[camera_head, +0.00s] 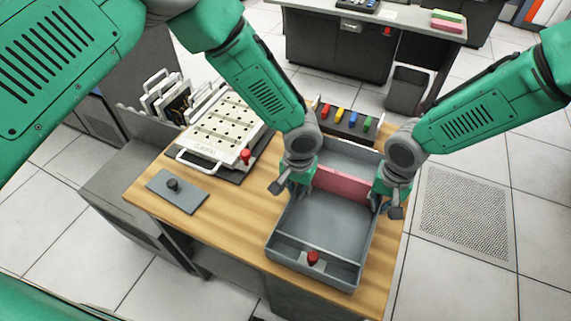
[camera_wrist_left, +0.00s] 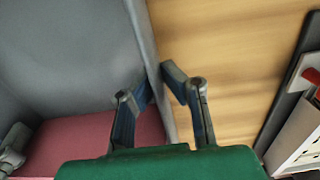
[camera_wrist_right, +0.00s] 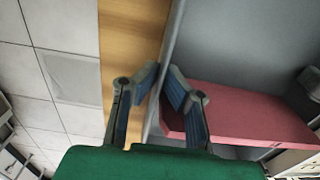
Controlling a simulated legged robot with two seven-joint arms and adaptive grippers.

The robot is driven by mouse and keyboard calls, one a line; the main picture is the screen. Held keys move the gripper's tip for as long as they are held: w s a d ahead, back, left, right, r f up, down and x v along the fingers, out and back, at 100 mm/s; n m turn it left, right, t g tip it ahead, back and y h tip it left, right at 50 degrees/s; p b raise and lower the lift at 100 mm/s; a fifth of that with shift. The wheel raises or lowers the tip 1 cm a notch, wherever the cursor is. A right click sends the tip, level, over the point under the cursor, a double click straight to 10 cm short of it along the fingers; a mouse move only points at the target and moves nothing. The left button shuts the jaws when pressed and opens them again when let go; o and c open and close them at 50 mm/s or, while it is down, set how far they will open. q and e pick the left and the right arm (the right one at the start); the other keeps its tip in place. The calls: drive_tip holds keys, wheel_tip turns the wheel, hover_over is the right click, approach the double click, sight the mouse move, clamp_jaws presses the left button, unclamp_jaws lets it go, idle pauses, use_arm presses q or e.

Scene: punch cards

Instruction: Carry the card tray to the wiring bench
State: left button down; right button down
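The card tray (camera_head: 318,225) is a grey open box on the wooden table, with a red block of cards (camera_head: 340,183) across its middle and a red knob in its front compartment. My left gripper (camera_head: 290,186) is at the tray's left wall; in the left wrist view its fingers (camera_wrist_left: 156,84) close on both sides of that wall. My right gripper (camera_head: 385,196) is at the right wall; in the right wrist view its fingers (camera_wrist_right: 162,78) pinch that wall. The tray appears to rest on the table. A grey-topped bench (camera_head: 405,22) stands at the back; no label identifies it as the wiring bench.
A cream card punch (camera_head: 222,130) and a grey plate with a black knob (camera_head: 177,190) are left of the tray. A rack with coloured handles (camera_head: 345,122) stands behind it. A dark bin (camera_head: 407,90) is on the floor. Tiled floor is clear at the right.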

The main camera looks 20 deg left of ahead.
use_arm(q)
drive_tip(key=shift+f+b, duration=0.65)
drive_tip(key=shift+f, duration=0.1)
use_arm(e)
drive_tip(key=shift+a+f, duration=0.25)
drive_tip(key=shift+f, duration=0.45)
use_arm(q)
drive_tip(key=c, duration=2.1)
unclamp_jaws()
drive_tip(key=shift+f, duration=0.1)
use_arm(e)
drive_tip(key=c, duration=2.1)
unclamp_jaws()
drive_tip(key=shift+f, duration=0.1)
use_arm(q)
drive_tip(key=o, duration=0.4)
drive_tip(key=shift+a, duration=0.1)
use_arm(e)
drive_tip(key=o, duration=0.4)
use_arm(q)
drive_tip(key=shift+s, duration=0.1)
use_arm(e)
drive_tip(key=shift+s+d, duration=0.1)
use_arm(q)
drive_tip(key=shift+r, duration=0.25)
wheel_tip(320, 180, up, 12)
drive_tip(key=shift+f, duration=0.25)
use_arm(e)
wheel_tip(320, 180, up, 12)
drive_tip(key=shift+r, duration=0.1)
